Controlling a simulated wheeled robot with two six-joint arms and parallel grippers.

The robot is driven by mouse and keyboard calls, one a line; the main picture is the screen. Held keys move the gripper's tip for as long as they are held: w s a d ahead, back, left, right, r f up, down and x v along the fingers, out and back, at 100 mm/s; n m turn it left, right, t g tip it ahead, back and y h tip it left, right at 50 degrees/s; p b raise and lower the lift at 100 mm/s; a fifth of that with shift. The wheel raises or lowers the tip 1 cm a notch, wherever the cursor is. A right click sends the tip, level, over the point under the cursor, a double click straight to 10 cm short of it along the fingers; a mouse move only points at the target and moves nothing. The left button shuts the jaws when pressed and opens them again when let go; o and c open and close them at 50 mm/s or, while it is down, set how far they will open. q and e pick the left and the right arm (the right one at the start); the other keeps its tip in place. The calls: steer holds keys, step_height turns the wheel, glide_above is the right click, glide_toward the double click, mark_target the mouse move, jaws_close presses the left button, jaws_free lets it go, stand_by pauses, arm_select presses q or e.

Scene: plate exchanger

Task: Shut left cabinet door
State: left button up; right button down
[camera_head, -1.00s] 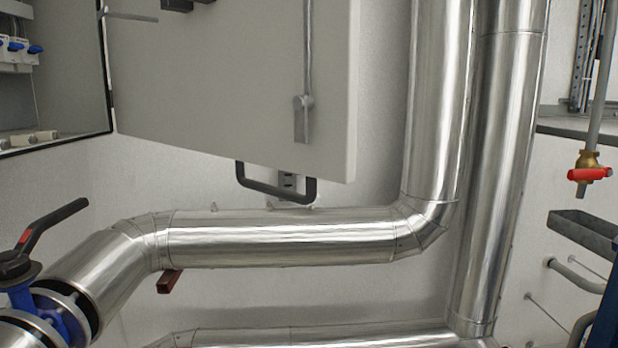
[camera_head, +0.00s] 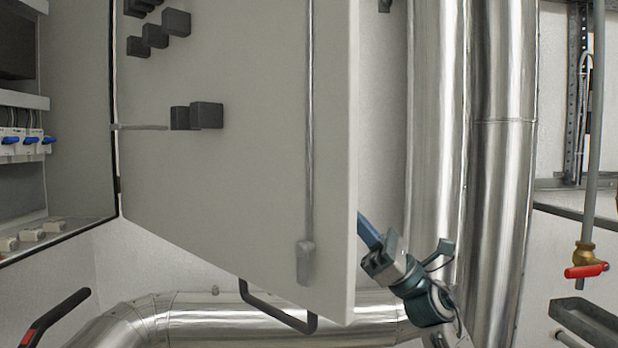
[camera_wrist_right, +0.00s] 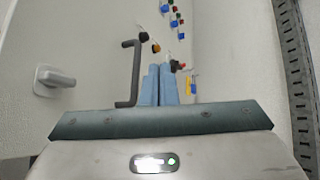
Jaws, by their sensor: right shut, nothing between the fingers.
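The cabinet door (camera_head: 250,190) stands open in the head view, its inner face toward me, with a grey locking rod (camera_head: 309,150) near its free edge. The cabinet (camera_head: 75,110) is open at the left. My right gripper (camera_head: 368,231) is at the door's free edge, its blue fingers partly hidden behind it. In the right wrist view the fingers (camera_wrist_right: 158,86) are together and empty, beside a dark handle (camera_wrist_right: 131,73). A light grey lever (camera_wrist_right: 54,78) shows at left on a pale panel. Whether the fingers touch the door is unclear. My left gripper is out of view.
Large silver pipes (camera_head: 505,170) rise just right of my right gripper, and another (camera_head: 200,320) runs below the door. A red-handled valve (camera_head: 586,270) hangs at far right. A black valve lever (camera_head: 55,318) is at lower left. A perforated rail (camera_wrist_right: 292,70) stands at right.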

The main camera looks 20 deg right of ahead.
mark_target(308, 161)
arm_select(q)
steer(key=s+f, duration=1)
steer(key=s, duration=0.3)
arm_select(e)
steer(key=s+d+r+n+g+h, duration=0.1)
steer(key=s+r+n+g+h, duration=0.3)
steer(key=n, duration=0.6)
steer(key=s+d+r+n+g+h, duration=0.1)
steer(key=d+r+n+g+h, duration=0.1)
steer(key=r+n+g, duration=0.65)
arm_select(q)
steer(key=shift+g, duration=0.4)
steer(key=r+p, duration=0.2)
steer(key=p, duration=0.1)
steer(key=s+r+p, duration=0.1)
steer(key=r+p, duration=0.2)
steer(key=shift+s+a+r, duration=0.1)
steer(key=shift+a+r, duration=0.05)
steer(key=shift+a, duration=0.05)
arm_select(e)
steer(key=a, duration=0.4)
steer(key=a+f+t, duration=0.1)
steer(key=a, duration=0.4)
steer(key=a+n+t, duration=0.1)
steer(key=a, duration=0.3)
steer(key=shift+w+a+f+t, duration=0.2)
steer(key=shift+w+f+t, duration=0.1)
steer(key=shift+f, duration=0.1)
